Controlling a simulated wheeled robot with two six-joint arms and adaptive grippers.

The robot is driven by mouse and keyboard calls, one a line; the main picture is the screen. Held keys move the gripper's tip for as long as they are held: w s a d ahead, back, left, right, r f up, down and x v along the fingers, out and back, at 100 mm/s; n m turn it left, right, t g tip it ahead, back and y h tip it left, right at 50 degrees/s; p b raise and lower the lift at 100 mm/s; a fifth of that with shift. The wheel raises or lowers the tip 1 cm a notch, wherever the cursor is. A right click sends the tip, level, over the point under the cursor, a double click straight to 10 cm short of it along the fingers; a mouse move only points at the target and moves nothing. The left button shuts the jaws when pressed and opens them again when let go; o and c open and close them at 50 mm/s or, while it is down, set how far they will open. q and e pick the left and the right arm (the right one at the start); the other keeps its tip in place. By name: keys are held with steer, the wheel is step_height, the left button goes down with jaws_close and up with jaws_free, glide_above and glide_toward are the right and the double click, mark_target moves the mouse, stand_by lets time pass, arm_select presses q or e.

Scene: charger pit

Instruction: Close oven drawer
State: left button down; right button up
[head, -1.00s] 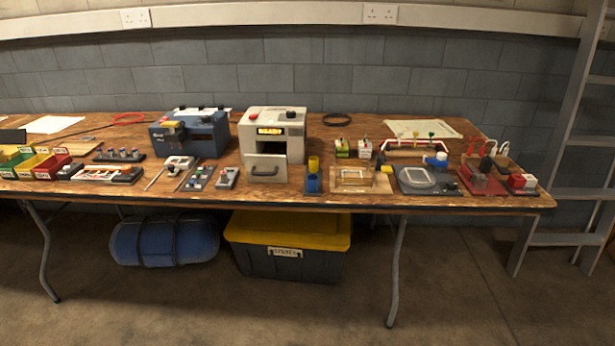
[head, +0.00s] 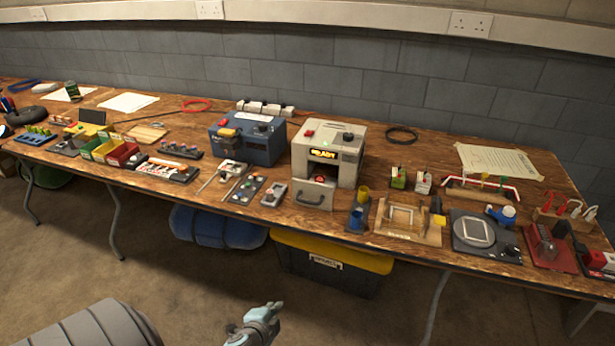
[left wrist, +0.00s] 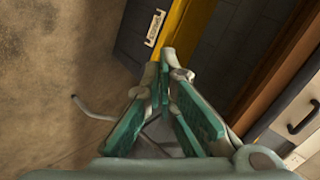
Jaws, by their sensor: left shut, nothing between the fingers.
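The oven (head: 345,150) is a pale grey box with a lit READY display, standing on the wooden bench. Its drawer (head: 310,194) is pulled out toward the front, with a dark handle on its front. The drawer front (left wrist: 300,118) also shows at the right edge of the left wrist view, with its dark handle. My left gripper (head: 272,310) is low in front of the bench, below and apart from the drawer. In the left wrist view its green-padded fingers (left wrist: 165,68) meet at the tips, shut and empty. My right gripper is not in view.
A blue machine (head: 250,140) stands left of the oven, with small control boxes in front. A blue and yellow block stand (head: 358,212) is close right of the drawer. A yellow-lidded crate (head: 330,262) is under the bench. The bench front edge lies between gripper and drawer.

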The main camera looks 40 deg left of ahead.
mark_target(308, 201)
arm_select(q)
steer(key=w+r+m+t+y+p, duration=0.15)
steer(key=w+r, duration=0.25)
steer(key=r, duration=0.8)
steer(key=w+r+m+t+p, duration=0.3)
steer(key=w+r, duration=0.1)
steer(key=r, duration=0.8)
steer(key=shift+n+t, duration=0.25)
steer(key=b+x, duration=0.3)
steer(key=x, duration=0.9)
steer(key=shift+w+a+f, duration=0.2)
steer(key=shift+w, duration=0.05)
steer(key=shift+w+a+f, duration=0.1)
steer(key=shift+w+a, duration=0.15)
steer(key=shift+w, duration=0.3)
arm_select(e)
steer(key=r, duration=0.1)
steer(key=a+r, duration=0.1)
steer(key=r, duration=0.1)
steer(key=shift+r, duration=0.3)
